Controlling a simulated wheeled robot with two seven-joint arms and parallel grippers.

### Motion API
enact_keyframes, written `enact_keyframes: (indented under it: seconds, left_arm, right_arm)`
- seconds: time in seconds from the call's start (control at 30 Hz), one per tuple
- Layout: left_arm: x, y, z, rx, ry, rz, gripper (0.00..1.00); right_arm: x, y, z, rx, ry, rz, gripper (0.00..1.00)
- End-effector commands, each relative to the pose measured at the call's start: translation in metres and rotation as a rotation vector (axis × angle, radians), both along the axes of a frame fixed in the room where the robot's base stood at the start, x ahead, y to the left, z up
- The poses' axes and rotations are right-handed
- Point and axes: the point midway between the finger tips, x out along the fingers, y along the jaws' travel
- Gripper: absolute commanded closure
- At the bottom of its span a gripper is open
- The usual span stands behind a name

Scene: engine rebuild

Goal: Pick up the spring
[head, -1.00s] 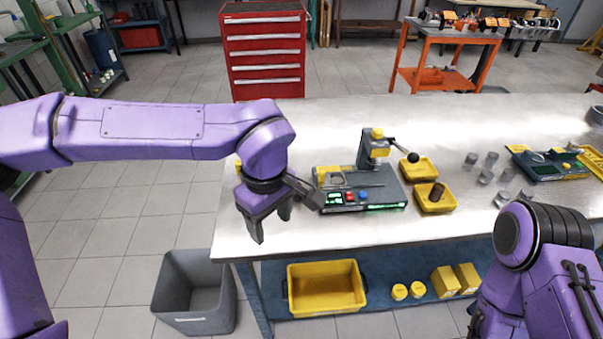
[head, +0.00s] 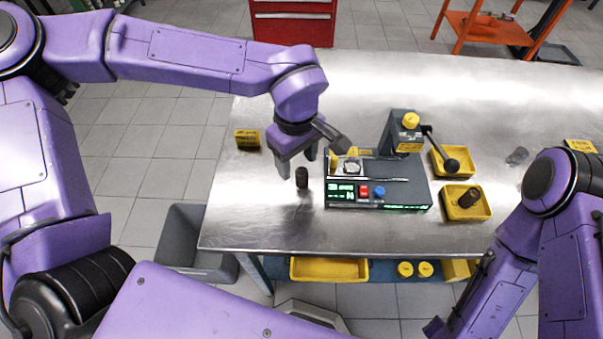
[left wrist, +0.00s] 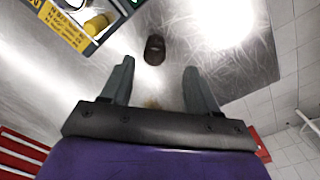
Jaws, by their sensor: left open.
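A small dark upright cylinder that looks like the spring (head: 302,177) stands on the bare metal table, left of the grey test device. It also shows in the left wrist view (left wrist: 155,50), just beyond the gap between the fingertips. My left gripper (head: 297,166) points down, open and empty, close behind and above the spring; in the left wrist view its two fingers (left wrist: 158,68) are spread apart, not touching it. A similar dark coil (head: 469,198) stands in the front yellow tray. Of my right gripper, only a dark part (head: 435,328) shows at the bottom edge.
The grey device (head: 400,192) with lit displays and buttons stands right beside the left gripper. Its press column with a black-knobbed lever (head: 452,165) rises behind. Yellow trays (head: 484,213) stand to its right. A small yellow sign (head: 247,140) is at the left table edge. Table front is clear.

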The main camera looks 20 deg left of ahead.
Motion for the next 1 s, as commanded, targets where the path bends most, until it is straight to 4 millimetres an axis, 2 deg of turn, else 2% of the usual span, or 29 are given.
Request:
enact_keyframes:
  seconds: [0.3,0.53,0.57,0.73,1.0]
  left_arm:
    - [-0.003,-0.007,-0.05,0.0,0.004,0.0,0.4]
    - [-0.003,-0.007,-0.054,0.0,0.001,0.0,0.4]
    - [-0.002,-0.007,-0.054,0.0,0.001,0.0,0.43]
    - [-0.002,-0.007,-0.054,0.0,0.001,0.0,0.98]
    - [-0.002,-0.007,-0.053,0.0,0.001,0.0,1.0]
  right_arm:
    - [0.001,0.0,0.008,0.0,-0.002,0.0,0.57]
    - [0.001,0.0,0.007,0.0,-0.002,0.0,0.57]
    - [0.001,0.0,0.007,0.0,-0.002,0.0,0.57]
    - [0.001,0.0,0.007,0.0,-0.002,0.0,0.57]
    - [0.001,0.0,0.007,0.0,-0.002,0.0,0.57]
